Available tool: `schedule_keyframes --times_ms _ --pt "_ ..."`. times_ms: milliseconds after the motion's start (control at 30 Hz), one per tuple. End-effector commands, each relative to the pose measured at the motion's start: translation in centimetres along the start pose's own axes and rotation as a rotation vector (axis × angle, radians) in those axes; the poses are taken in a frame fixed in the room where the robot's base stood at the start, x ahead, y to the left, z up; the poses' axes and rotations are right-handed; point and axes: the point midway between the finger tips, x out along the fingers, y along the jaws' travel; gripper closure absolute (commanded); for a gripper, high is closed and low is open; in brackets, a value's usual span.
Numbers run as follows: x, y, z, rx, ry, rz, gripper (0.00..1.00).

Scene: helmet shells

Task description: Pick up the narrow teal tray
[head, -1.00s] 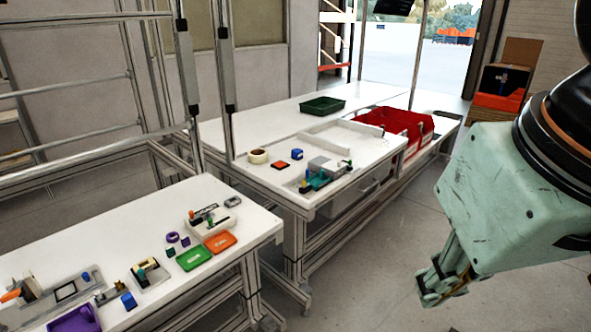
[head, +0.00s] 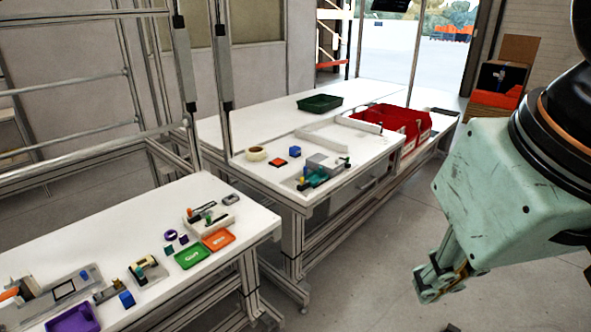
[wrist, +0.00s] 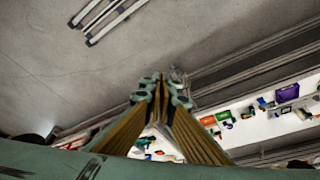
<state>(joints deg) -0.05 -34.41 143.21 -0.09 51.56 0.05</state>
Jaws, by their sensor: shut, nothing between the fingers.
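A dark green, teal-leaning tray (head: 320,104) sits on the far white table; I cannot tell whether it is the narrow teal one. A small teal piece (head: 318,178) lies by a grey block at the front of that table, too small to make out. My gripper (head: 428,292) hangs over the floor at the right, well apart from both tables. In the wrist view, my gripper (wrist: 162,82) has its fingers together with nothing between them.
The near table (head: 225,195) holds a green tray (head: 192,256), an orange tray (head: 218,240), a purple tray (head: 73,318) and small parts. Red bins (head: 395,121) stand on the far table's right side. Upright posts rise beside the tables. Floor between tables and arm is clear.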

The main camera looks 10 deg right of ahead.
Motion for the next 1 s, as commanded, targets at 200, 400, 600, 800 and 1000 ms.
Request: schedule_keyframes --times_ms 200,400,600,800,1000 --pt "0.00 0.00 0.00 0.000 0.000 0.000 0.91" --pt "0.00 0.00 0.00 0.000 0.000 0.000 0.73" --pt "0.00 0.00 0.00 0.000 0.000 0.000 0.55" --pt "0.00 0.00 0.00 0.000 0.000 0.000 0.46" --pt "-0.02 -0.01 -0.04 -0.001 0.000 0.000 0.46"
